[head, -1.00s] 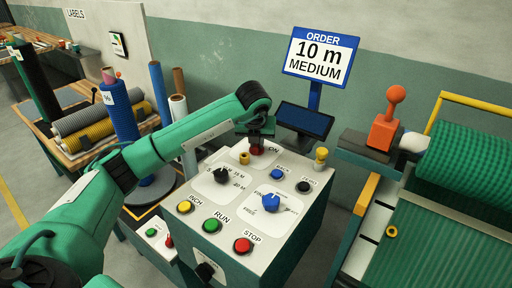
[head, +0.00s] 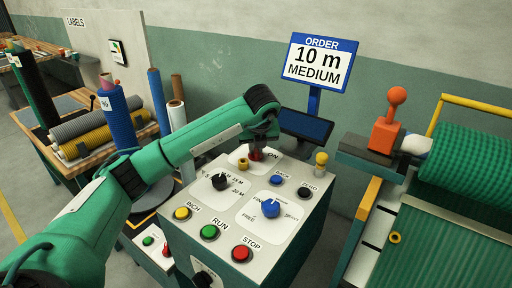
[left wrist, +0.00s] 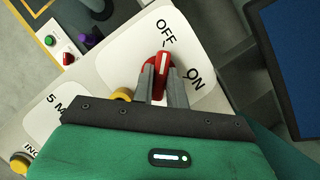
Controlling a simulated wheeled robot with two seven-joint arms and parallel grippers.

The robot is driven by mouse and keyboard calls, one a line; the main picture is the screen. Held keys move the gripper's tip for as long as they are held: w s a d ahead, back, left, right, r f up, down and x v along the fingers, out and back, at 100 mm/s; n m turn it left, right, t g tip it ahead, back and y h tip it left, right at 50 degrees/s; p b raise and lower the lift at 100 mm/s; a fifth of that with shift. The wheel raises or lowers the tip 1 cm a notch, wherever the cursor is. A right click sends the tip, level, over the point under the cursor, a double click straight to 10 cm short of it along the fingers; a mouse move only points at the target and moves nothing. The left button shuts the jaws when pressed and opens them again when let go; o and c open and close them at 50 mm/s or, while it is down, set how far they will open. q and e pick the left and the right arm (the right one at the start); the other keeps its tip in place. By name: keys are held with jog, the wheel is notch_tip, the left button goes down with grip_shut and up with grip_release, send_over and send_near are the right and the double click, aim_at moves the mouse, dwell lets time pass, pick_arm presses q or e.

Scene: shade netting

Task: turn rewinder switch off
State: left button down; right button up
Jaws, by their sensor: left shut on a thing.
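The rewinder switch (left wrist: 162,68) is a red rotary handle with a white line, on a red round base. In the left wrist view its line points up the picture, close to the OFF label and away from the ON label. My left gripper (left wrist: 157,84) is shut on the handle, one grey finger on each side. In the head view the left gripper (head: 262,136) comes down onto the switch (head: 256,154) at the back of the control panel (head: 178,238) and hides much of it. My right gripper is not in view.
INCH, RUN and STOP buttons line the front. A dark screen (head: 306,125) stands close behind, below the order sign (head: 319,62).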

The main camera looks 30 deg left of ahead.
pick_arm(q)
jog(key=c, duration=1.4)
grip_release()
jog(key=shift+r, duration=0.15)
